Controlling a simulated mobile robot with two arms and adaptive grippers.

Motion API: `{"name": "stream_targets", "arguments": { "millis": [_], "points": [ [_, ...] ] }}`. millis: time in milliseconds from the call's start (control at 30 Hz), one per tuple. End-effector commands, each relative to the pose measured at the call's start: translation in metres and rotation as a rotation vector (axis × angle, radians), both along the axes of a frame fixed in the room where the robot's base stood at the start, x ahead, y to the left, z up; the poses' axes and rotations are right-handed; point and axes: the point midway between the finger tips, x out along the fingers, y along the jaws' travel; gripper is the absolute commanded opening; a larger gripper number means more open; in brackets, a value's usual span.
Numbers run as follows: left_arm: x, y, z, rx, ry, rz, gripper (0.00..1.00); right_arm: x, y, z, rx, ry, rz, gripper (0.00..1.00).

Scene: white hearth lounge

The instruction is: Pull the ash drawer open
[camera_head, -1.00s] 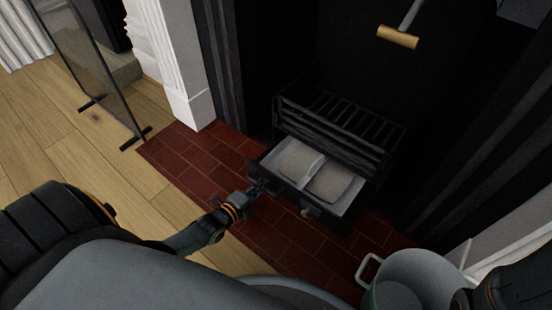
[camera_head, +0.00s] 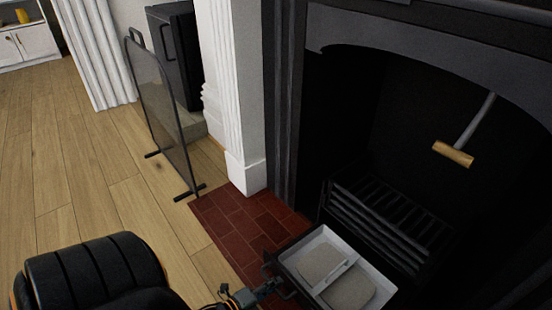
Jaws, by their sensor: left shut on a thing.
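The ash drawer (camera_head: 375,266) is a pale metal tray with a dark front, pulled well out from under the black fire grate (camera_head: 385,222). Two grey-beige ash heaps (camera_head: 348,291) lie in it, with a light bar between them. My left gripper (camera_head: 273,287) is shut on the drawer's handle at the drawer's near left side. The lower part of the drawer front is cut off by the bottom edge of the picture. My right gripper is not in view.
A brick hearth (camera_head: 240,228) lies left of the drawer. A mesh fire screen (camera_head: 162,110) stands on the wooden floor (camera_head: 90,190) by the white pillar (camera_head: 232,90). A wooden-headed tool (camera_head: 454,154) is inside the dark fireplace, above the grate.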

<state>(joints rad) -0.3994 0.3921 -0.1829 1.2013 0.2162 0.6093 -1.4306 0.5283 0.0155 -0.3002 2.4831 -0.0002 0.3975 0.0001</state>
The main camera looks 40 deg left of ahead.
Motion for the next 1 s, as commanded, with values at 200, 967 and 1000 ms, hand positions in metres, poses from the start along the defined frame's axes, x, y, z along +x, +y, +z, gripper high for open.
{"name": "stream_targets", "arguments": {
  "millis": [200,967,1000],
  "points": [
    [0.001,0.000,0.001,0.000,-0.003,0.001,0.34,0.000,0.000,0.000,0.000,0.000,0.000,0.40],
    [-0.074,0.011,0.015,0.000,0.002,0.001,0.34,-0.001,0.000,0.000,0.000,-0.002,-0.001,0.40],
    [-0.081,0.012,0.017,0.000,0.003,0.001,0.34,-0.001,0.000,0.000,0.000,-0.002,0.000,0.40]
  ]
}}
